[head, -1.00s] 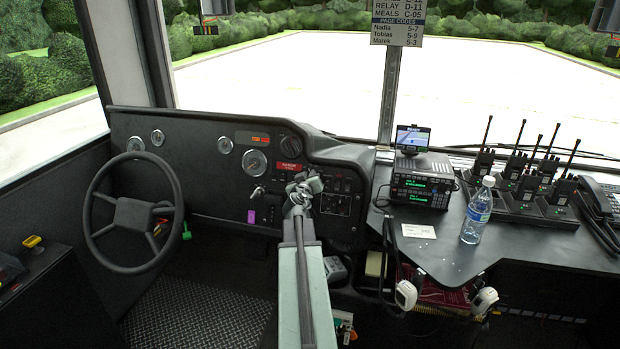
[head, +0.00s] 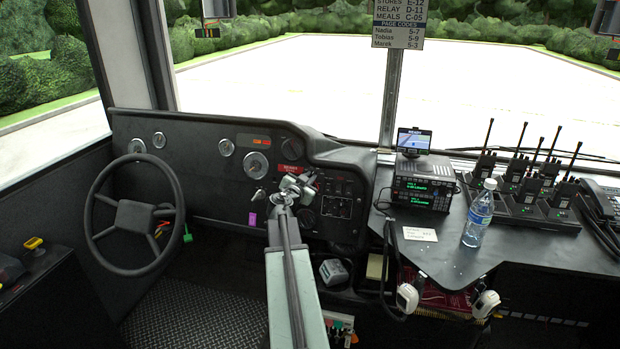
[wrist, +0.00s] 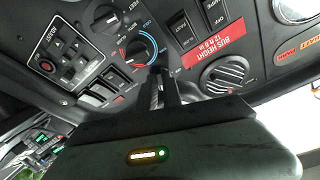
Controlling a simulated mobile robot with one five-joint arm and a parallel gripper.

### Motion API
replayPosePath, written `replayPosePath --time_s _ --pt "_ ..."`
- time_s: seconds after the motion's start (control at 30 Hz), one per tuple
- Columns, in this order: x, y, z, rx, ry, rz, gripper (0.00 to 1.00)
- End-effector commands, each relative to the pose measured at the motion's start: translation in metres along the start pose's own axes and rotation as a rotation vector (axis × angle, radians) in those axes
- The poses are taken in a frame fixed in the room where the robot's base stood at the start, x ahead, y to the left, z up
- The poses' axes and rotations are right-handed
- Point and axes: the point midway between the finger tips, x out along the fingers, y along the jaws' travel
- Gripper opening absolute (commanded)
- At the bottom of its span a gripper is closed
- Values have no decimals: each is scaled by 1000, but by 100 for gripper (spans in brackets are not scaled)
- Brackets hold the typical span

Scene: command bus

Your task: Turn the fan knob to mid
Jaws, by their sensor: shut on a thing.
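My gripper (head: 297,187) is at the dashboard control panel, and its fingers also show in the wrist view (wrist: 161,78). The fingers are shut at the panel face, just beside a round black knob with a red and blue ring (wrist: 139,49). What they hold, taken to be the fan knob, is hidden behind the fingertips, so its pointer setting cannot be read. Another round dial knob (wrist: 107,18) is farther up and left in the wrist view.
Rocker switches (wrist: 185,29), a red bus height label (wrist: 213,45) and a round vent (wrist: 228,75) are close to the fingers. A steering wheel (head: 91,213) is to the left. A radio (head: 423,184) and a bottle (head: 478,215) stand on the right-hand shelf.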

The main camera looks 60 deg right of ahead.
Motion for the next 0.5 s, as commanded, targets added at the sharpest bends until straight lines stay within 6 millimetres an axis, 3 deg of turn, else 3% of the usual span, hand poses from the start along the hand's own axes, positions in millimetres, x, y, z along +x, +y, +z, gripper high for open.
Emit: replayPosePath --time_s 0.5 --pt "-1 -3 3 109 -4 22 0"
